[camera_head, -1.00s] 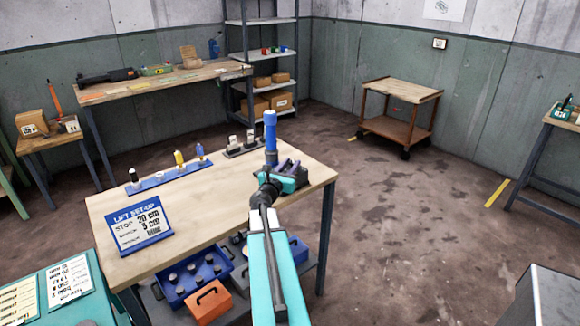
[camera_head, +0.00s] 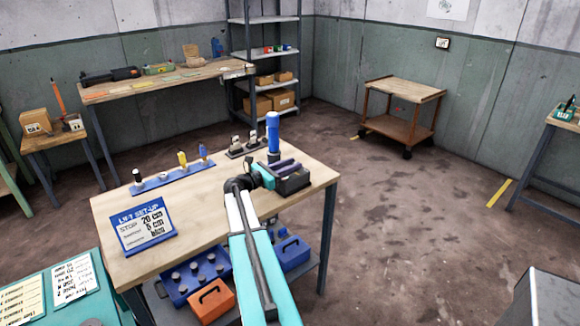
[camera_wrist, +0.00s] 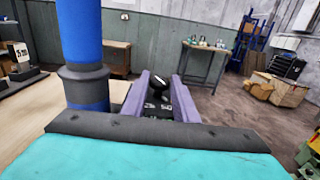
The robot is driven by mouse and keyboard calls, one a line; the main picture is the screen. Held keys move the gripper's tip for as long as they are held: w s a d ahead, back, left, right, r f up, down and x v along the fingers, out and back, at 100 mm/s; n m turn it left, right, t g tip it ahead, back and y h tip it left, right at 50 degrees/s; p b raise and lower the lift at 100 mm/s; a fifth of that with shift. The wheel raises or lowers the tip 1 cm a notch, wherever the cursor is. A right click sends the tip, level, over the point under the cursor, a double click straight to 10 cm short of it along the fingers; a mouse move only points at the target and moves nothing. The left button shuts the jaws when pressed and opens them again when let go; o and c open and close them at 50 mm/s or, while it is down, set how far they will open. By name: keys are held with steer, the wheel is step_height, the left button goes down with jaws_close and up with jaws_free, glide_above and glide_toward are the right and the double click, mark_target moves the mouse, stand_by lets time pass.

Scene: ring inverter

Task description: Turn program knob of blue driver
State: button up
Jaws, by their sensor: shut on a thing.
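The blue driver (camera_head: 273,130) is a tall blue cylinder standing upright near the right back of the wooden table (camera_head: 165,215). In the wrist view it (camera_wrist: 80,40) rises at the left, with a dark collar and a blue lower part, close beside my left finger. My gripper (camera_head: 296,174), teal with purple fingers, is low over the table just in front of the driver. In the wrist view the fingers (camera_wrist: 160,100) stand either side of a dark thing (camera_wrist: 158,103) with pale marks. I cannot tell whether this is the program knob.
A blue rack (camera_head: 165,182) with black, yellow and blue handled tools stands at the table's back left. A rolling cart (camera_head: 405,90) stands beyond clear floor.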

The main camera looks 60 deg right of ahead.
steer(key=shift+w+d+r+m+g+y, duration=0.15)
steer(key=shift+w+m+g+y, duration=0.2)
steer(key=shift+m+g, duration=0.25)
steer(key=shift+s+g+y, duration=0.1)
steer(key=shift+g+y, duration=0.15)
steer(key=shift+g, duration=0.25)
steer(key=o, duration=0.9)
steer(key=shift+o, duration=0.2)
steer(key=b+v, duration=0.2)
steer(key=v, duration=1.2)
steer(key=shift+s+b, duration=0.1)
steer(key=shift+b, duration=0.3)
